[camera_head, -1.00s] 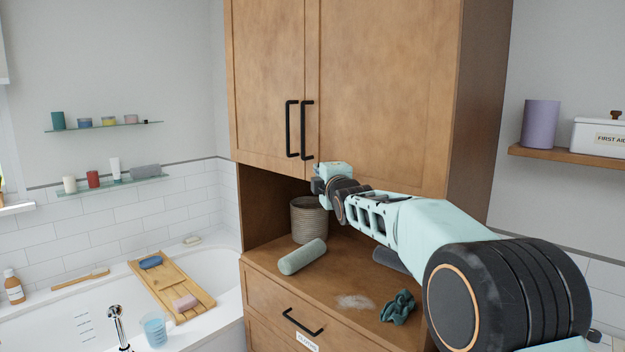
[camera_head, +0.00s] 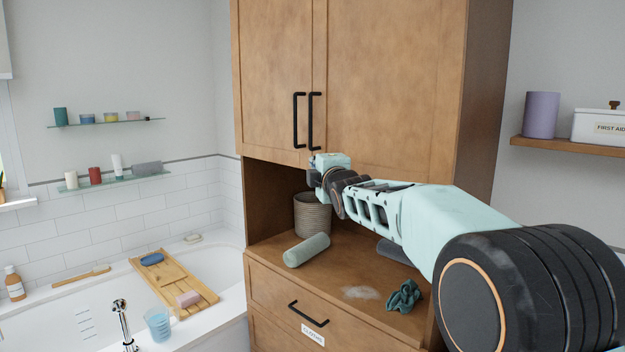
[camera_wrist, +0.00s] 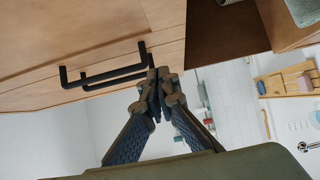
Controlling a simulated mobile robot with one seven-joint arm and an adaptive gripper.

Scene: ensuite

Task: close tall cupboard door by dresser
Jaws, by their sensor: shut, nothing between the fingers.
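The tall wooden cupboard has a left door (camera_head: 270,75) and a right door (camera_head: 395,90), each with a black bar handle, left (camera_head: 299,120) and right (camera_head: 315,122). Both doors look shut or nearly so; I cannot tell whether a small gap remains. My gripper (camera_wrist: 157,82) is shut and empty, its fingertips near the ends of the two handles (camera_wrist: 105,75) in the wrist view. In the head view my wrist sits just below the handles, by the doors' lower edge, and the fingertips are hidden. I cannot tell whether they touch a door.
Below the doors is an open niche with a ribbed pot (camera_head: 312,215), a rolled green towel (camera_head: 307,250) and a dark teal cloth (camera_head: 404,297). A drawer (camera_head: 270,295) is under it. A bathtub (camera_head: 80,315) lies left; a wall shelf (camera_head: 570,150) is right.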

